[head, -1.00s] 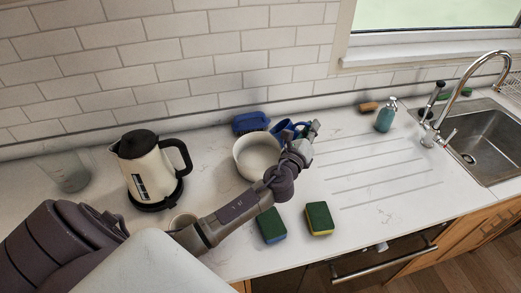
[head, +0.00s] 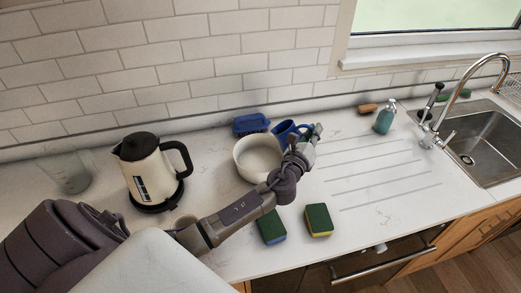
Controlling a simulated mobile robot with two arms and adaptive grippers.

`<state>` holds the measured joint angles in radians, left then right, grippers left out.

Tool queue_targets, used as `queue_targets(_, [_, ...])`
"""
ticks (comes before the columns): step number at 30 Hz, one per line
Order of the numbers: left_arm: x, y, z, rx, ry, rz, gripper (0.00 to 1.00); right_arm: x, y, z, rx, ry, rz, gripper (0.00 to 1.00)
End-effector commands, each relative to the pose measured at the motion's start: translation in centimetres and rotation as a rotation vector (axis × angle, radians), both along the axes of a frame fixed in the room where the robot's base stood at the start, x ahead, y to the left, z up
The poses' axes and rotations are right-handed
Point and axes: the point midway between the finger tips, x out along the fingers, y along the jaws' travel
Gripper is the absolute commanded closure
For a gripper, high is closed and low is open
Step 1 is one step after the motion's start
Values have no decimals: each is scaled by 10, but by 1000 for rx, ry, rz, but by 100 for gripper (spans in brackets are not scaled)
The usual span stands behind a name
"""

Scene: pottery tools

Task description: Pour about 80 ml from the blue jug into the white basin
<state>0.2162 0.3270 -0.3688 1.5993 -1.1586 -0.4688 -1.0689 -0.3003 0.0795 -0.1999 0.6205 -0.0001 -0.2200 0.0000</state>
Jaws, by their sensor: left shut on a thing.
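The white basin (head: 254,160) stands on the worktop near the middle of the head view. The blue jug (head: 284,131) is just behind and right of the basin, tilted toward it, with its lower part hidden by my arm and the basin. My left gripper (head: 314,136) is at the jug's right side and shut on it. The contact itself is small and partly hidden. I cannot see any liquid leaving the jug or the level in the basin. My right gripper is not in view.
A blue brush (head: 251,124) lies behind the basin. A cream kettle (head: 152,170) and a clear beaker (head: 66,174) stand left. Two sponges (head: 270,227) (head: 318,220) lie in front. A teal soap bottle (head: 385,118) and the sink (head: 490,150) are right. The ribbed drainer is clear.

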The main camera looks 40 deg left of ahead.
Motion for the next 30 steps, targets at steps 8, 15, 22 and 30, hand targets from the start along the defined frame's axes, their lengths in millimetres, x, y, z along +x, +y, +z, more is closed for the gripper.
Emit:
queue_targets(8, [7,-27,-23,218,50,-2,100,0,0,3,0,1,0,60])
queue_targets(15, [13,-49,-44,456,104,-3,100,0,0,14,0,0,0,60])
queue_targets(22, [15,-57,-60,592,132,-3,100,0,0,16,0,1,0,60])
queue_targets(30, [15,-59,-64,628,140,-4,100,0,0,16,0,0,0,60])
